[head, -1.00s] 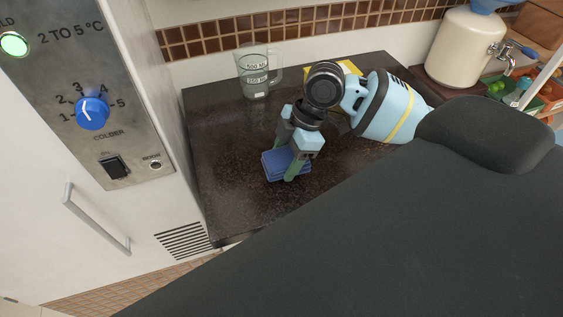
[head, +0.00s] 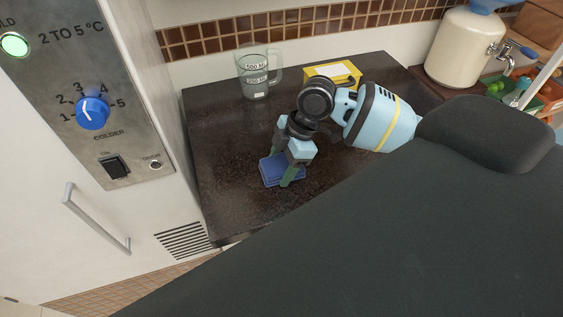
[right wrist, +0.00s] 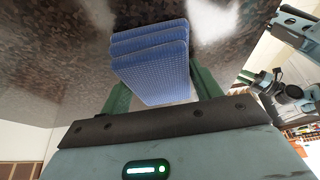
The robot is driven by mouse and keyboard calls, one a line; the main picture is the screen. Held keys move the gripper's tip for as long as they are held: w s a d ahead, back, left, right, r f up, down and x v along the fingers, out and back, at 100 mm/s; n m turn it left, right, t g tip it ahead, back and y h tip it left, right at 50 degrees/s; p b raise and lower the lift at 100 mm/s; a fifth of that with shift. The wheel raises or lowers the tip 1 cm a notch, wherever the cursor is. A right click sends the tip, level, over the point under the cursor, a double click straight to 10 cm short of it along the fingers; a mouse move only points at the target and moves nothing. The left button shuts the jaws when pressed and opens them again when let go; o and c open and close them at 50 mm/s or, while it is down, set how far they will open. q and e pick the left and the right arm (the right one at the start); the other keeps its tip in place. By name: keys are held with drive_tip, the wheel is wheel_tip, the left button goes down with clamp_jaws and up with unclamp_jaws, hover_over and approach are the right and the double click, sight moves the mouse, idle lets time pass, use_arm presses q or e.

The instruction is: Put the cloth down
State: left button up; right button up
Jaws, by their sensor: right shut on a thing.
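The cloth (head: 270,172) is a blue, folded, layered pad. It is between the green fingers of my right gripper (head: 281,167), which is shut on it. In the head view it is low over the dark counter's front part; I cannot tell whether it touches the counter. In the right wrist view the cloth (right wrist: 150,62) shows its stacked layers and ribbed surface between the two fingers. My left gripper (right wrist: 262,82) seems to show small at the right of the right wrist view, too small to tell its jaws.
The dark speckled counter (head: 225,185) has free room around the cloth. A glass measuring jug (head: 255,75) and a yellow box (head: 335,73) stand at the back. The fridge (head: 100,215) borders the left. A cream dispenser (head: 462,50) stands at back right.

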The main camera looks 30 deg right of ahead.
drive_tip(key=o, duration=0.9)
drive_tip(key=shift+f, duration=0.1)
drive_tip(key=shift+d+r, duration=0.1)
drive_tip(key=shift+r, duration=0.35)
drive_tip(key=v, duration=1)
drive_tip(key=shift+r, duration=0.1)
drive_tip(key=shift+d+r, duration=0.3)
drive_tip(key=shift+r, duration=0.3)
